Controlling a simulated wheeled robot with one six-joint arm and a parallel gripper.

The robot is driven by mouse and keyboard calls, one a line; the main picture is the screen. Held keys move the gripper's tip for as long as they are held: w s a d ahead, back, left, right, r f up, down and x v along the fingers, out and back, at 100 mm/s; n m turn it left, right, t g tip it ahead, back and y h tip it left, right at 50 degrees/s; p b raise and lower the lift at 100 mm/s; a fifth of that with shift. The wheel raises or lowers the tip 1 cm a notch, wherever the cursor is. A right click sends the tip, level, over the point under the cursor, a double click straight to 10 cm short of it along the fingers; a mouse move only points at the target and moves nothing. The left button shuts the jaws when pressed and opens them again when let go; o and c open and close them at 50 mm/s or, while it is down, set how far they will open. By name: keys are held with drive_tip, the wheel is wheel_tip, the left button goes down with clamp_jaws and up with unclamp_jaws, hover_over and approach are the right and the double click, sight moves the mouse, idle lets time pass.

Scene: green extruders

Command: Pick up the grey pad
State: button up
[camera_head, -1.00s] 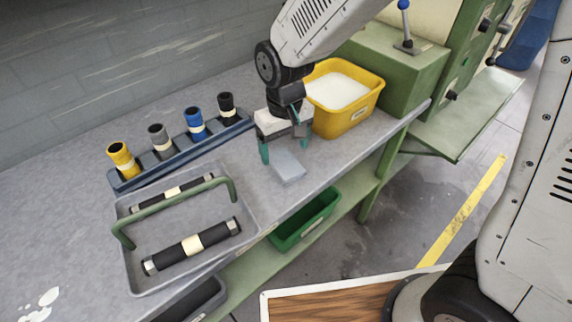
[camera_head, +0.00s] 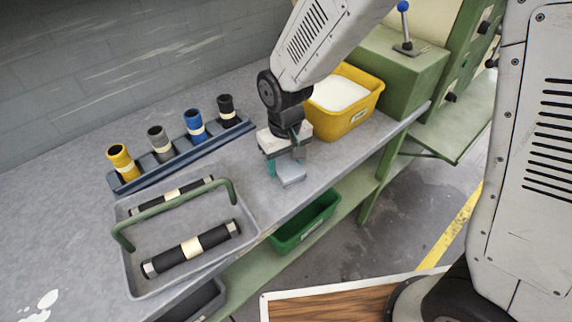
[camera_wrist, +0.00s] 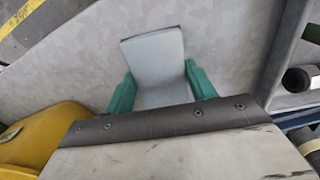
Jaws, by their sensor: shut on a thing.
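The grey pad (camera_head: 291,173) is a flat, light grey block on the worktop (camera_head: 330,174), near its front edge. It also shows in the wrist view (camera_wrist: 155,62), between the two teal fingers. My gripper (camera_head: 286,168) points down over the pad and is shut on it, one finger at each side. In the wrist view my gripper (camera_wrist: 162,88) covers the pad's near end, and its far end sticks out past the fingers. I cannot tell whether the pad is lifted off the worktop.
A yellow bin (camera_head: 343,124) of white material stands close behind my gripper. A grey tray (camera_head: 135,278) with a green handle (camera_head: 172,212) and dark rollers lies to the left. Behind it, a blue rack (camera_head: 130,184) holds several coloured rolls. A green bin (camera_head: 306,222) sits on the lower shelf.

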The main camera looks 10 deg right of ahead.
sight(285, 164)
wheel_tip(285, 164, up, 10)
drive_tip(key=o, duration=0.4)
drive_tip(key=c, duration=0.3)
idle(0.3)
